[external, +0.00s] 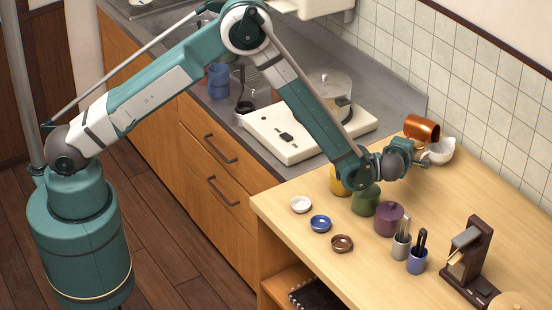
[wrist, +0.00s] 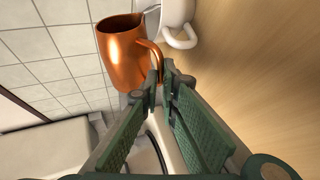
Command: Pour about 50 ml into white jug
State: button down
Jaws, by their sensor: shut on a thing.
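A copper mug (external: 421,128) is tilted well over on its side above the white jug (external: 440,152), at the back of the wooden table. My gripper (external: 420,160) is shut on the mug's handle. In the wrist view, my gripper's fingertips (wrist: 160,88) meet at the handle of the copper mug (wrist: 124,62), and the mug's mouth is toward the white jug (wrist: 176,14) at the top edge. The jug's handle shows, but part of the jug is cut off. I cannot make out the liquid level in either vessel.
Yellow, green and purple (external: 389,220) pots stand in front of the arm. Small white, blue (external: 320,224) and brown dishes lie near the table's left edge. Two utensil cups (external: 417,261) and a dark wooden stand (external: 470,262) are to the right. The tiled wall is close behind the jug.

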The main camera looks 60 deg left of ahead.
jog(key=shift+w+f, duration=0.1)
jog(key=shift+f, duration=0.2)
jog(key=shift+w+a, duration=0.1)
jog(key=shift+a, duration=0.15)
jog(key=shift+r+m, duration=0.1)
jog(key=shift+m, duration=0.2)
jog(key=shift+a+h, duration=0.3)
jog(key=shift+a, duration=0.2)
jog(key=shift+s+a+f+n+h+p, duration=0.25)
jog(key=shift+a+f+h+p, duration=0.1)
jog(key=shift+a, duration=0.15)
jog(key=shift+s+a+f+n+h+p, duration=0.15)
jog(key=shift+s+a+f+h+p, duration=0.1)
jog(key=shift+a+h, duration=0.15)
jog(key=shift+w+d+n+h+b, duration=0.15)
jog(key=shift+n+h+b, duration=0.15)
jog(key=shift+h+b, duration=0.25)
jog(key=shift+f+g+h+b, duration=0.2)
jog(key=shift+g+h+b, duration=0.1)
